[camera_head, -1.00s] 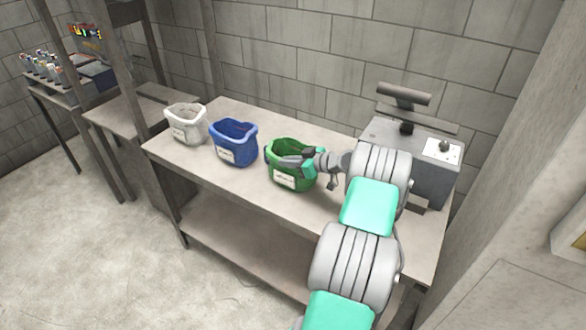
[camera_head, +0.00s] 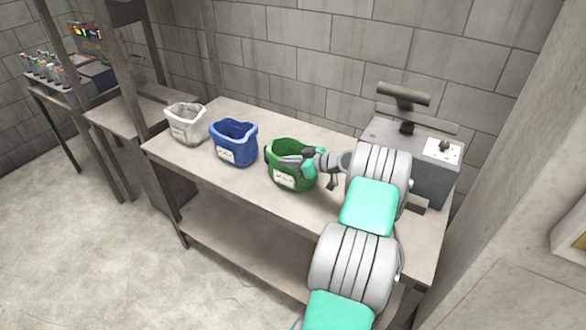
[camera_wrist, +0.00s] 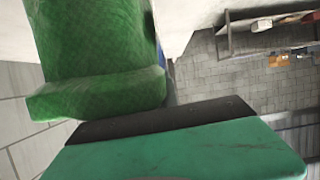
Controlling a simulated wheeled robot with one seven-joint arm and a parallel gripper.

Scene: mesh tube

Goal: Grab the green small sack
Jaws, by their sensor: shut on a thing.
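The green small sack (camera_head: 278,177) stands upright on the table, third in the row, with a white label on its front. My gripper (camera_head: 297,160) reaches it from the right and is shut on the sack's rim, on the near right side. In the wrist view, the green mesh of the sack (camera_wrist: 95,50) fills the upper left, against a dark finger pad (camera_wrist: 165,120). The other finger cannot be made out there.
A blue sack (camera_head: 233,145) and a white sack (camera_head: 185,125) stand to the left on the same table (camera_head: 240,185). A grey machine (camera_head: 425,165) stands at the table's right end. A block wall is behind. Shelving with several small items is at the far left.

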